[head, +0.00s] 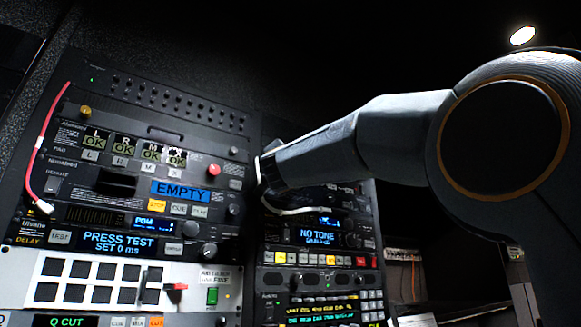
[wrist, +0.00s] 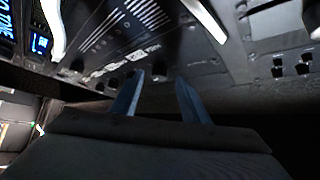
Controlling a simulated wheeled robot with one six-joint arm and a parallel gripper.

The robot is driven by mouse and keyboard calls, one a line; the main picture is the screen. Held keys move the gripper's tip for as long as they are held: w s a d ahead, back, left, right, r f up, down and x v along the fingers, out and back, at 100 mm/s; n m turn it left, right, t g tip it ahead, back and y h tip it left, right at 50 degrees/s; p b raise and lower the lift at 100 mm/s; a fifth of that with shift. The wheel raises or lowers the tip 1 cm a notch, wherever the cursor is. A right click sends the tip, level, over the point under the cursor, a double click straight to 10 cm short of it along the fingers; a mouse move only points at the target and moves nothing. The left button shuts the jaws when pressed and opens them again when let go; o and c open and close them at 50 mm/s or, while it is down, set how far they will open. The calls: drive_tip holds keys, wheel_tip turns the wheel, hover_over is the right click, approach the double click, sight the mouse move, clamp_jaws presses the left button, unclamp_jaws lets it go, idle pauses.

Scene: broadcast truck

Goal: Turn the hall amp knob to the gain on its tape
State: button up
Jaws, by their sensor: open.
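My gripper (wrist: 160,79) is open in the wrist view, its two blue fingers apart with nothing seen between them. The fingertips reach up to the lower edge of a dark, slotted panel (wrist: 118,47) with several small dark knobs. One knob (wrist: 131,78) is beside the left fingertip, partly hidden by it; I cannot tell whether they touch. Another knob (wrist: 78,65) is farther left. Pale markings (wrist: 122,62) on this panel are too blurred to read. I cannot tell which knob is the hall amp's. In the head view my arm covers the upper part of the right rack, and the fingers are hidden.
The left rack holds an EMPTY display (head: 179,191), a PRESS TEST display (head: 118,243) and a red cable (head: 43,140). The right rack has a NO TONE display (head: 320,233). A white cable (wrist: 55,28) hangs close by in the wrist view. A dark opening lies right of the racks.

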drive_tip(key=shift+b+v, duration=1.2)
drive_tip(key=shift+v, duration=1.5)
drive_tip(key=shift+w+f, duration=0.1)
drive_tip(key=shift+f, duration=0.05)
